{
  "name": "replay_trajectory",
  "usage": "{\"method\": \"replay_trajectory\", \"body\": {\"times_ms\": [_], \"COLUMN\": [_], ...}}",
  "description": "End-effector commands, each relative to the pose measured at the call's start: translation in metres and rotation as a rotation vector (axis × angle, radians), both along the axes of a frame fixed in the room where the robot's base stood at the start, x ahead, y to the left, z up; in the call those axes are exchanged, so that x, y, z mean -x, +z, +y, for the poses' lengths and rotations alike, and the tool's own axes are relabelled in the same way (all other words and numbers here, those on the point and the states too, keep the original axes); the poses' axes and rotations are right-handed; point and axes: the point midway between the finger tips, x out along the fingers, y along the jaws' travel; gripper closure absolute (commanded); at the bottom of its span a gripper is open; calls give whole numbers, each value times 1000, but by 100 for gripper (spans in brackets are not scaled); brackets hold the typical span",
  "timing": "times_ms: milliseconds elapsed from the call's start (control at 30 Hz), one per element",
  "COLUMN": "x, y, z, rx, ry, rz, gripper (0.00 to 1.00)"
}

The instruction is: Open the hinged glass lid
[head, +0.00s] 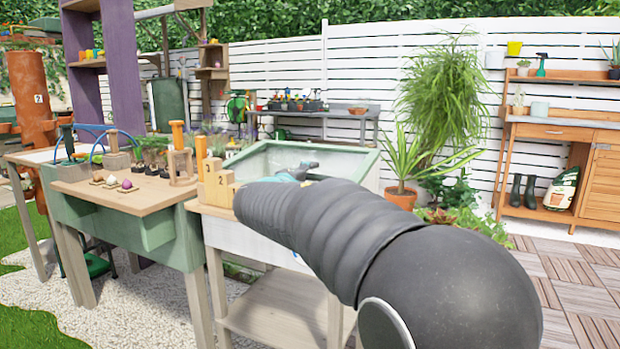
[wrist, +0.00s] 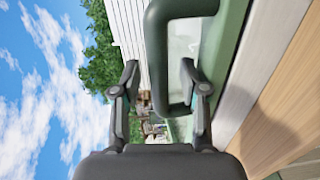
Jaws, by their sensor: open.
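The hinged glass lid (head: 345,160) has a green frame and lies down over the top of a white bench box in the head view. Its pane and green edge show partly in the wrist view (wrist: 225,45). A dark, U-shaped handle (wrist: 157,50) stands on the lid edge in the wrist view. My gripper (wrist: 159,68) is open, with one finger on each side of the handle's long bar. I cannot tell whether either finger touches it. In the head view my arm hides the handle and most of my gripper (head: 297,172).
A wooden-topped green bench (head: 125,190) with pots and tools stands at the left. Numbered wooden blocks (head: 217,183) stand beside the lid's left edge. A spiky potted plant (head: 400,197) is close on the right. Paving (head: 580,275) at the right is clear.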

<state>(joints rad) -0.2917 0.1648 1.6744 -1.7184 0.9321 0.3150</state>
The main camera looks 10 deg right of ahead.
Motion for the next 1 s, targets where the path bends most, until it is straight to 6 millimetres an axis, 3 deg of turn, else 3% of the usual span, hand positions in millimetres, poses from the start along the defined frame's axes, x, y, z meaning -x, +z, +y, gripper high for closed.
{"method": "replay_trajectory", "body": {"times_ms": [133, 300, 667, 867, 1000], "x": [0, 0, 1, 4, 9], "y": [0, 0, 5, 28, 57], "z": [0, 0, 0, 0, -1], "rx": [0, 0, -4, -33, -76], "ry": [0, 0, -1, 0, 1], "rz": [0, 0, 6, 43, 96], "gripper": [59, 100, 100, 100, 100]}}
